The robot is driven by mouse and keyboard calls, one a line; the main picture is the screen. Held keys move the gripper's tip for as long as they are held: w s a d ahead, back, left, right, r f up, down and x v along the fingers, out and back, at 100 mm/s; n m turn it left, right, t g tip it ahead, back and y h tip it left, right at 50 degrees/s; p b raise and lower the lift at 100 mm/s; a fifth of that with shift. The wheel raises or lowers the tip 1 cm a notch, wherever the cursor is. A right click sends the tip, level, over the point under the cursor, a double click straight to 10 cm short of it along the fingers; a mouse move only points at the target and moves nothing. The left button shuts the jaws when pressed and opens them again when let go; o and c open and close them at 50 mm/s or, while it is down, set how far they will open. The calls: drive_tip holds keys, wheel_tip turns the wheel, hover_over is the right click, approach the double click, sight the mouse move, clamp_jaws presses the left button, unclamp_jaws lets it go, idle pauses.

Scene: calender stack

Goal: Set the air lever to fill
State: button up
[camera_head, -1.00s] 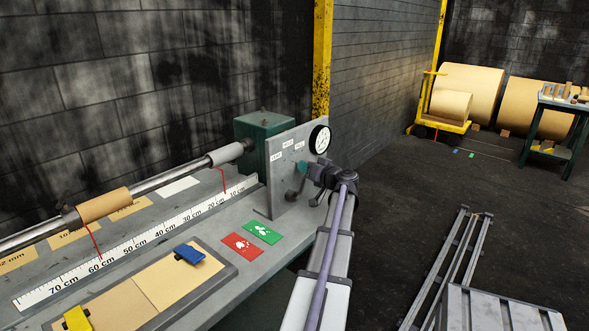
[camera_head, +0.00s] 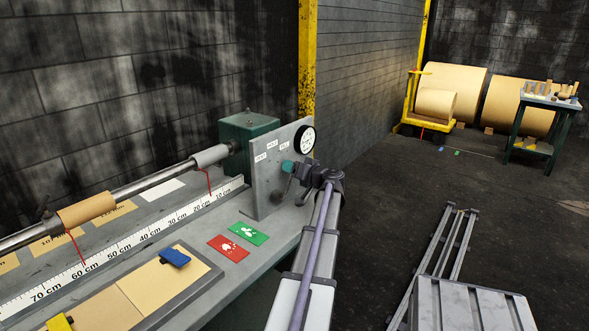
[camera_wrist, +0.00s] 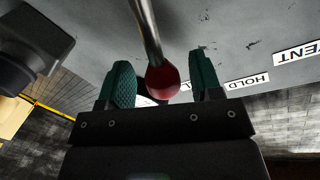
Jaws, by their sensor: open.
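The air lever, a metal rod with a red ball knob (camera_wrist: 163,80), comes down from the top of the wrist view. My gripper (camera_wrist: 162,77) is open, its two teal fingers on either side of the knob with small gaps showing. A VENT label (camera_wrist: 298,54) and a HOLD label (camera_wrist: 246,84) read upside down on the grey panel. A third label is mostly hidden behind the knob and a finger; only an end letter shows. Whether the lever points at it I cannot tell. In the head view my gripper (camera_head: 288,166) is at the upright panel (camera_head: 268,182); the knob is hidden there.
A round gauge (camera_head: 308,139) sits at the panel's upper right corner. Green (camera_head: 249,233) and red (camera_head: 229,247) plates lie on the bench before the panel. A roller (camera_head: 140,190) runs left. A grey slatted frame (camera_head: 470,305) stands at lower right; the floor behind it is open.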

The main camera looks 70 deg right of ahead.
drive_tip(key=p+v, duration=0.1)
drive_tip(key=v, duration=1)
drive_tip(key=shift+w, duration=0.15)
